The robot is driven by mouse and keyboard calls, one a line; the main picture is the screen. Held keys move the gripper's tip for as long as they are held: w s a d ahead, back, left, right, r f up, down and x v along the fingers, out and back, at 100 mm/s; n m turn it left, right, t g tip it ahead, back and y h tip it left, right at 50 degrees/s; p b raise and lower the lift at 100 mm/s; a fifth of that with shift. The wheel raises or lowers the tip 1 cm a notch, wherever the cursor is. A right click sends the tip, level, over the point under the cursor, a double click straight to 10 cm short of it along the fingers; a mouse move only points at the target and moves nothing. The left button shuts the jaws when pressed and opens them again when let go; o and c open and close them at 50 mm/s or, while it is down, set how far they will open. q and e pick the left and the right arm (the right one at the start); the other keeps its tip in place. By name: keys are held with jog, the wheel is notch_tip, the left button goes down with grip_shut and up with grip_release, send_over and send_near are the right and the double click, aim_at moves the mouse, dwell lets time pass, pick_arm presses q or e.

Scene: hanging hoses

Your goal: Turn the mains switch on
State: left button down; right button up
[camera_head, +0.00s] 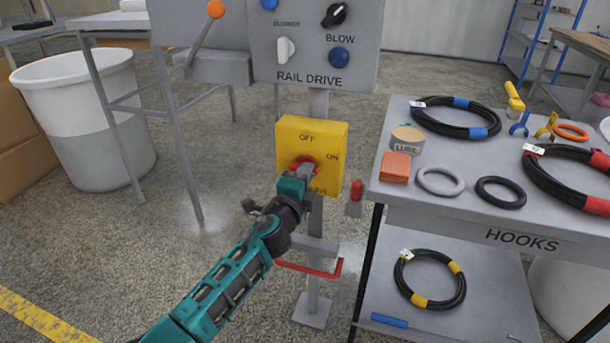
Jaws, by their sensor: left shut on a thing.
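The mains switch is a yellow box (331,138) on a grey post, lettered OFF at the top and ON at the right. Its red knob (302,161) shows at the front, partly hidden by my gripper. My left gripper (304,170) reaches up from below and is shut on the red knob. The knob's exact angle is hidden behind the fingers. My right gripper is not in view.
Above the box is a grey RAIL DRIVE panel (360,62) with knobs. To the right stands a HOOKS table (455,212) with hoses, rings and a tin. A red-handled lever (356,190) is close to the box's right. A white bin (75,110) stands at left.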

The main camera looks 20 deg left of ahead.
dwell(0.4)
pick_arm(q)
jog(key=c, duration=1.1)
grip_release()
jog(key=s, duration=0.4)
jog(key=s+p, duration=0.1)
jog(key=s, duration=0.8)
jog(key=shift+a, duration=0.25)
jog(key=shift+p, duration=0.35)
